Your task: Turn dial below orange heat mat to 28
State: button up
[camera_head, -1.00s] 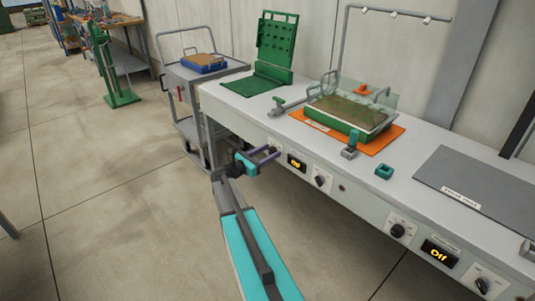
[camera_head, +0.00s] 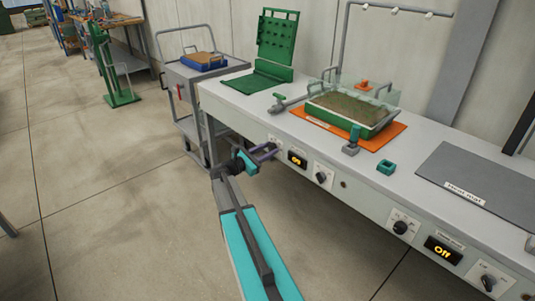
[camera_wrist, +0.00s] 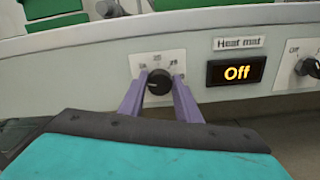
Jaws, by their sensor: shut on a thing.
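The black dial (camera_wrist: 159,84) sits on a white scale plate on the bench's front panel, left of the display. My gripper (camera_wrist: 160,79) has its two purple fingers on either side of the dial, shut on it. In the head view my gripper (camera_head: 265,152) reaches the panel and largely hides this dial. The scale numbers are small and the dial's pointer is not clear. The display (camera_wrist: 237,72) beside it reads Off under a "Heat mat" label. The orange heat mat (camera_head: 392,139) lies on the bench top above these controls.
A second knob (camera_head: 321,177) is right of the display. Farther right are another knob (camera_head: 400,227) and an "Off" display (camera_head: 443,250) below a grey mat (camera_head: 462,172). A green tray of soil (camera_head: 374,130) stands on the orange mat. The floor at left is open.

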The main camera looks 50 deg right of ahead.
jog(key=m+b, duration=0.6)
jog(key=shift+s+d+f, duration=0.1)
jog(key=shift+d+f, duration=0.05)
jog(key=shift+f, duration=0.05)
jog(key=m+b, duration=0.5)
jog(key=shift+m, duration=0.4)
jog(key=m+b, duration=1.2)
jog(key=shift+f+b, duration=0.1)
jog(key=shift+b, duration=0.3)
jog(key=o, duration=1.1)
jog(key=shift+c, duration=0.2)
